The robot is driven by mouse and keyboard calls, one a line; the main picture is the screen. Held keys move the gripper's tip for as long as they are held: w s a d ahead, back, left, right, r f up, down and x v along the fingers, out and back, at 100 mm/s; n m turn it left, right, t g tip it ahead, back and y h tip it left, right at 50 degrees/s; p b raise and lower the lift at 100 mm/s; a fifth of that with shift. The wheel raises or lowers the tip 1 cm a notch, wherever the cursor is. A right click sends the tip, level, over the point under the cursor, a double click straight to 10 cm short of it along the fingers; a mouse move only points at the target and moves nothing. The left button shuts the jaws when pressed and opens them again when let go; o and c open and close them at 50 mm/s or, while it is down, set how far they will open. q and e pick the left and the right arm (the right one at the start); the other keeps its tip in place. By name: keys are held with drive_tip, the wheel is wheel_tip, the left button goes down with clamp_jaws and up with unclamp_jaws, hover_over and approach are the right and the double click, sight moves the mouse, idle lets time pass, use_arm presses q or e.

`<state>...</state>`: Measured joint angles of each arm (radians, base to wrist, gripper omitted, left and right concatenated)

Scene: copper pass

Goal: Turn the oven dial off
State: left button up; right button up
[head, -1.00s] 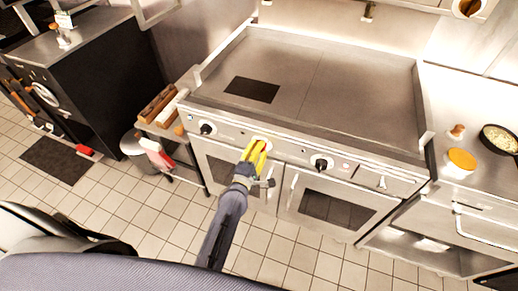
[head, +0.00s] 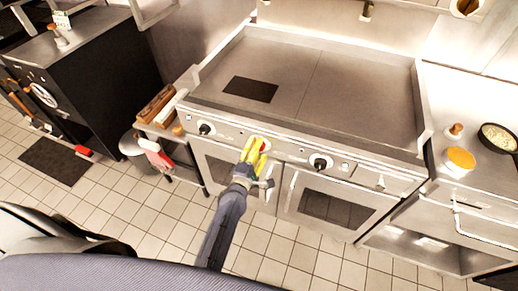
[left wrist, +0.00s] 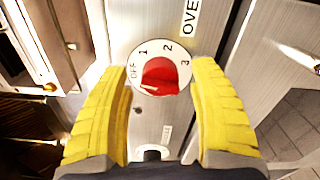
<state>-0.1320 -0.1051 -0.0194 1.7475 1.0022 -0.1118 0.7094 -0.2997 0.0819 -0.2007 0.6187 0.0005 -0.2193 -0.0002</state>
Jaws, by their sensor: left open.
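The red oven dial (left wrist: 160,75) sits on a white round plate marked OFF, 1, 2 and 3, under the word OVEN. A short pale mark shows at the knob's lower left edge; which label it points at is hard to tell. My left gripper (left wrist: 163,90) is open, with one yellow finger on each side of the dial and visible gaps between. In the head view my left gripper (head: 253,152) is at the oven's front panel, and a little red of the dial (head: 263,146) shows past the fingers. My right gripper is not in view.
Black knobs (head: 206,128) and (head: 320,163) stand on the same panel to either side. Oven doors (head: 335,208) lie below and a flat griddle (head: 340,90) above. A pan (head: 497,137) is on the right counter. The tiled floor in front is clear.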

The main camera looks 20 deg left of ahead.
use_arm(q)
drive_tip(key=s, duration=1.1)
drive_tip(key=shift+s+a, duration=0.35)
drive_tip(key=shift+a, duration=0.1)
drive_tip(key=s+f+m, duration=0.2)
drive_tip(key=s+m, duration=0.3)
drive_tip(key=m, duration=0.5)
drive_tip(key=w+m, duration=0.3)
drive_tip(key=w, duration=0.2)
drive_tip(key=w+r+m, duration=0.1)
drive_tip(key=w+m, duration=0.2)
drive_tip(key=w, duration=0.3)
drive_tip(key=w+m, duration=0.4)
drive_tip(key=w, duration=0.2)
drive_tip(key=shift+d+r, duration=0.3)
drive_tip(key=shift+r, duration=0.1)
drive_tip(key=shift+c, duration=0.3)
